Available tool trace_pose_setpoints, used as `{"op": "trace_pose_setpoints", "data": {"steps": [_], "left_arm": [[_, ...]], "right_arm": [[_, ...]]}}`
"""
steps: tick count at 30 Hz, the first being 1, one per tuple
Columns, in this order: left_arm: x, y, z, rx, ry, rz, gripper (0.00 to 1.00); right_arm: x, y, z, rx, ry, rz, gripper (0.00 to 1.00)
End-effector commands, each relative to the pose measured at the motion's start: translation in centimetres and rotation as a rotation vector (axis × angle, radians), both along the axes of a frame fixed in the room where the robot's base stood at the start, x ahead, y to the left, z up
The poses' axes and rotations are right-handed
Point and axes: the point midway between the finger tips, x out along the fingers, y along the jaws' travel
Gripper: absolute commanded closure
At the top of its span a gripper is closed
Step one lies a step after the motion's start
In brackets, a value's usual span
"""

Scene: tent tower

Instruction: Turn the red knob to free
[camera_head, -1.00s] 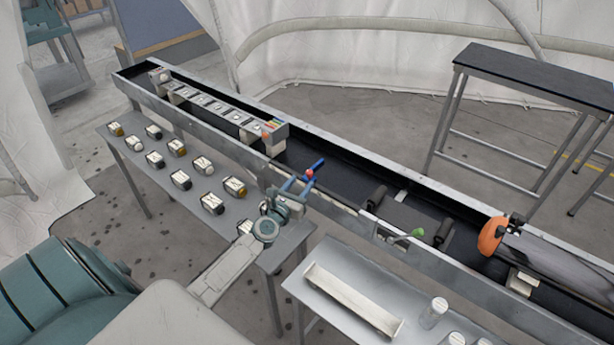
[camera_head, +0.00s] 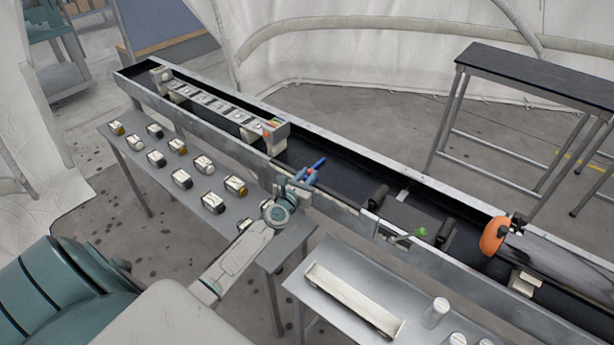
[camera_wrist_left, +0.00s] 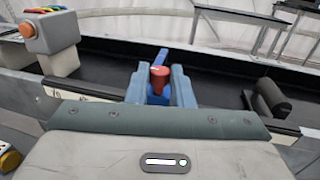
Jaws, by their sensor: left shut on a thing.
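The red knob (camera_wrist_left: 159,78) sits between the two blue fingers of my left gripper (camera_wrist_left: 161,90) in the left wrist view. The fingers are shut on it from both sides. A blue lever (camera_wrist_left: 162,58) sticks out past the knob, over the dark trough. In the head view my left gripper (camera_head: 304,178) is at the near wall of the long trough (camera_head: 345,215), and the knob is mostly hidden by the fingers. The blue lever also shows there (camera_head: 318,164). Small marks on a pale strip (camera_wrist_left: 75,93) beside the knob are too small to read. My right gripper is not in view.
A table (camera_head: 150,175) holds several small blocks. A tray (camera_head: 350,298) is at front.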

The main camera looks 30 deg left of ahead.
Motion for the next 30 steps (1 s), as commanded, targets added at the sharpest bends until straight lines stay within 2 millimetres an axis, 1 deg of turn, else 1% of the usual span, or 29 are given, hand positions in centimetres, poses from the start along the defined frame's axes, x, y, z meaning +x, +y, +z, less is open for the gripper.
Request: {"op": "trace_pose_setpoints", "data": {"steps": [4,8,15,18,23,30], "left_arm": [[0.0,-0.1,0.1,-0.001,0.000,0.014,1.00],[0.0,-0.2,0.3,-0.003,0.001,0.052,1.00],[0.2,-0.7,0.4,-0.004,0.002,0.206,1.00],[0.2,-0.9,0.2,-0.005,0.001,0.295,1.00],[0.5,-1.2,-0.1,-0.006,0.000,0.446,1.00],[0.8,-1.5,-0.5,-0.005,0.000,0.654,1.00]], "right_arm": [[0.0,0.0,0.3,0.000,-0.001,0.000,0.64],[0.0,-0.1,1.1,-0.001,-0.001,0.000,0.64],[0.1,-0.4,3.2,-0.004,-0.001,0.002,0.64],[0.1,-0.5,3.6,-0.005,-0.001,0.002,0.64],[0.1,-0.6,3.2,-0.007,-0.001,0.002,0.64],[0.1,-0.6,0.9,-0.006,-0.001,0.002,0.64]]}}
